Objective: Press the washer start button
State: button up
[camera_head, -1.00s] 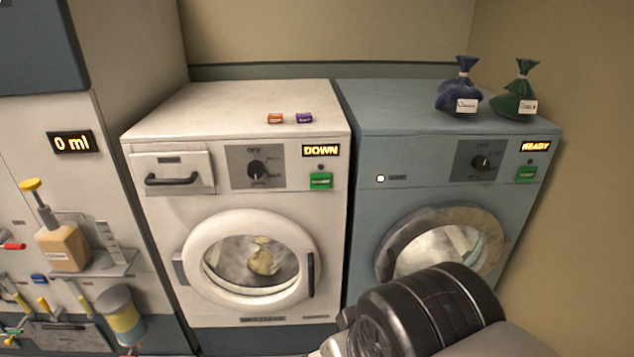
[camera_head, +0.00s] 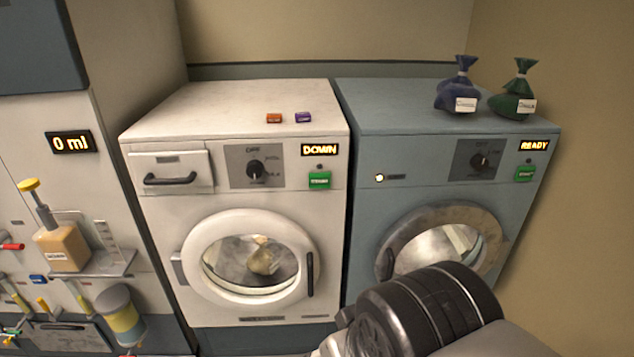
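The white washer (camera_head: 160,225) stands in the middle, with its round door shut and a tan bag (camera_head: 264,257) visible behind the glass. Its display (camera_head: 320,150) reads "DOWN". The green start button (camera_head: 319,180) sits below the display, with nothing touching it. The dial (camera_head: 255,169) is left of it. A blue-grey machine (camera_head: 362,225) stands to the right, with a "READY" display (camera_head: 534,146) and its own green button (camera_head: 525,173). My dark arm link is at the lower right, in front of the blue-grey machine. My gripper's fingers cannot be made out.
An orange box (camera_head: 274,118) and a purple box (camera_head: 303,117) lie on the washer. A blue bag (camera_head: 458,92) and a green bag (camera_head: 516,98) stand on the blue-grey machine. A dispenser panel (camera_head: 70,190) with a "0 ml" display is at left. Space before the washer's upper front is clear.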

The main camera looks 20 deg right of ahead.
grip_shut()
dwell(0.4)
dwell(1.3)
